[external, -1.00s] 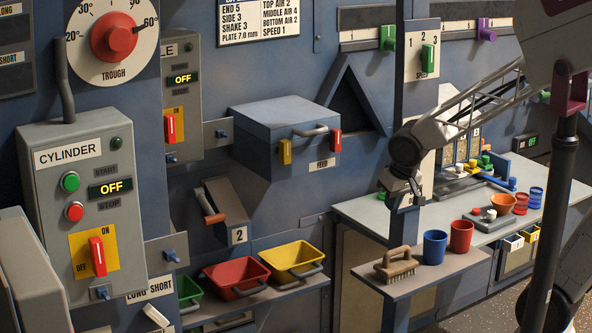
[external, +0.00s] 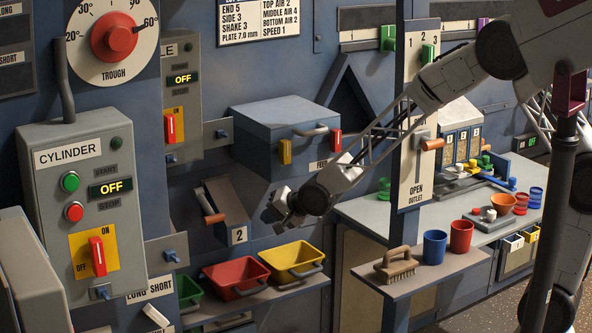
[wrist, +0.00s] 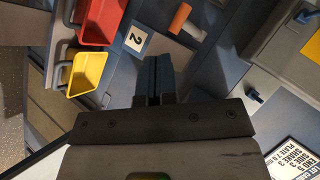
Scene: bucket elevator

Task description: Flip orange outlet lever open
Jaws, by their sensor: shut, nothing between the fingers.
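An orange handle (external: 213,218) sits on the dark chute above the "2" plate in the external view. The same orange handle (wrist: 180,18) shows at the top of the wrist view, beyond my fingertips. Another orange-handled lever (external: 432,143) is on the upright white panel (external: 416,175) marked "OPEN OUTLET". My gripper (external: 278,212) is in front of the machine, right of the chute and apart from its handle. In the wrist view my gripper (wrist: 153,72) is shut and empty, its two dark fingers together.
A red bin (external: 235,283) and a yellow bin (external: 292,262) stand on a shelf below my gripper. The blue feed box (external: 285,130) is above it. A brush (external: 395,265) and cups stand on the side shelf to the right.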

